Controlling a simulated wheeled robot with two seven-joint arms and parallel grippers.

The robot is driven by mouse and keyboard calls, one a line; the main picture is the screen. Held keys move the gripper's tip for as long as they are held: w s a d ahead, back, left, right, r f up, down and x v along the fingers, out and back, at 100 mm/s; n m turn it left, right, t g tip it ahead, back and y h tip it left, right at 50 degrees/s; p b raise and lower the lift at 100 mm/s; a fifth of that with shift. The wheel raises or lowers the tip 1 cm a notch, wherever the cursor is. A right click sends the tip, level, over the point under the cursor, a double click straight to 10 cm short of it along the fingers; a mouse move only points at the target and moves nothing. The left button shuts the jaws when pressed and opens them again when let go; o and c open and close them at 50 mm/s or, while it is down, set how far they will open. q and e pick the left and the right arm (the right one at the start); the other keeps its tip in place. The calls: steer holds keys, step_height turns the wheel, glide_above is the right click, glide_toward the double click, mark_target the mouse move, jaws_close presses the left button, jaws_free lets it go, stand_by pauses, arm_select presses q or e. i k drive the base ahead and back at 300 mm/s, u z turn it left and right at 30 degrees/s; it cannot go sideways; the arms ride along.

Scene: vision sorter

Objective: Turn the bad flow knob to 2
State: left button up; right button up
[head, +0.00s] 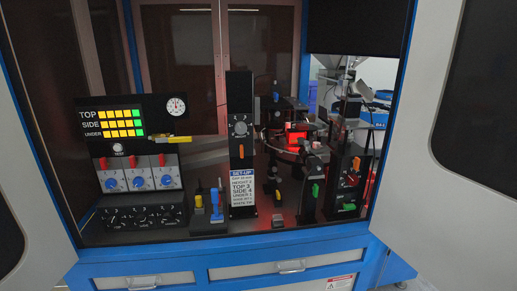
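Several knobs are in the head view, and their labels are too small to read, so I cannot tell which is the bad flow knob. A black panel (126,228) at the lower left carries a row of small black dials (140,216). Above it are blue knobs (138,182) under red switches. A grey knob (240,127) sits on the tall black column. A black box at the right has a red knob (352,179) and green parts (349,207). Neither of my grippers is in view.
A blue-framed cabinet stands open between two grey doors (455,215). Inside are a lit indicator panel (122,117), a set-up card (242,188), and small yellow and blue fixtures (216,203). Drawers (285,270) lie below. A red-lit mechanism (297,134) is behind the column.

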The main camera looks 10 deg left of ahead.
mark_target(138, 182)
steer(key=u, duration=1.25)
steer(key=k, duration=1.2)
steer(key=u, duration=1.15)
steer(key=i, duration=1.65)
steer(key=z, duration=0.5)
